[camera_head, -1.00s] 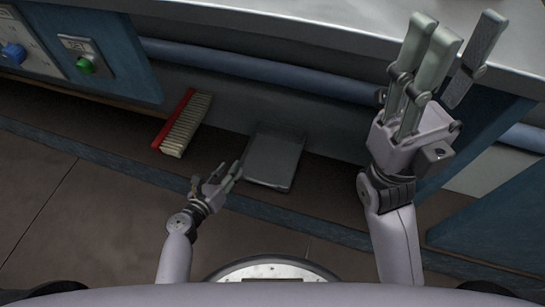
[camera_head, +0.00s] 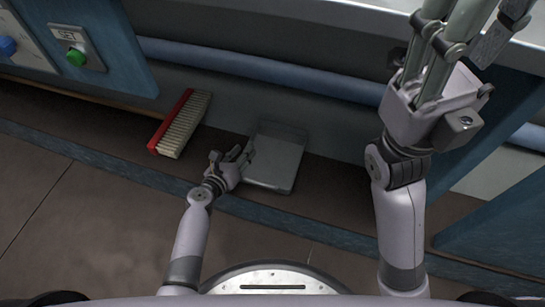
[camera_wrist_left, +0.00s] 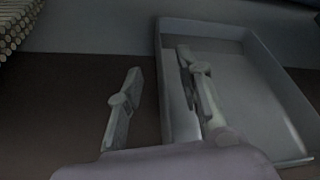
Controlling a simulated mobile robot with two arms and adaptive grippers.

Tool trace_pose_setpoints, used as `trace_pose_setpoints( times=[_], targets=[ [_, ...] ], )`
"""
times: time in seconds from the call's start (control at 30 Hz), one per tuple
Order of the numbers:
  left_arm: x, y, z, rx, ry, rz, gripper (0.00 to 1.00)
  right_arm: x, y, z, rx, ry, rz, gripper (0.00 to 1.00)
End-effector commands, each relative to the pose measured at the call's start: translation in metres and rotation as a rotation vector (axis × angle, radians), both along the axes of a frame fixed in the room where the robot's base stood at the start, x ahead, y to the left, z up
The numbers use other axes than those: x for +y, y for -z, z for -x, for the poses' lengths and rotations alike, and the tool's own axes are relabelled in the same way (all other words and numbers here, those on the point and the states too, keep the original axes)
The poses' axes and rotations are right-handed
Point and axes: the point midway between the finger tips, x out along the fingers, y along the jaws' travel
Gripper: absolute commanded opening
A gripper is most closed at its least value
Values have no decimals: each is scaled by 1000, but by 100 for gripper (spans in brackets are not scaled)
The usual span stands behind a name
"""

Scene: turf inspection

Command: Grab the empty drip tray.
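The drip tray (camera_head: 282,160) is a shallow grey rectangular tray on the dark floor strip under the counter. Nothing shows inside it; it also fills the right of the left wrist view (camera_wrist_left: 262,95). My left gripper (camera_head: 236,155) is at the tray's left side. In the left wrist view my left gripper (camera_wrist_left: 158,62) is open: one finger is outside the left wall, the other appears over the tray's inside. I cannot tell whether either touches. My right gripper (camera_head: 468,45) is raised at the upper right, fingers apart and empty, its tips cut off by the frame.
A red-backed brush with pale bristles (camera_head: 181,124) lies left of the tray. A blue pipe (camera_head: 262,70) runs along behind. A blue cabinet with a green button (camera_head: 76,57) stands at upper left. A blue kerb (camera_head: 140,176) runs along the front.

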Motion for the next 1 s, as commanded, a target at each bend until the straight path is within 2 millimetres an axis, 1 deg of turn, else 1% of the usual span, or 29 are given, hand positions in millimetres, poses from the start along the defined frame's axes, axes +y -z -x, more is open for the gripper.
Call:
trace_pose_setpoints(
  times=[0.03,0.07,0.17,0.5,1.0],
  targets=[
    [0,0,0,0,0,0,31,0,0,0,2,0,1,40],
    [0,0,0,0,0,0,29,0,-3,-1,4,0,1,40],
    [0,0,0,0,0,0,23,0,-6,0,-2,0,-1,40],
    [0,0,0,0,0,0,0,0,-6,1,-4,0,0,40],
    [0,0,1,1,0,1,0,0,-4,0,4,-1,-1,40]
  ],
)
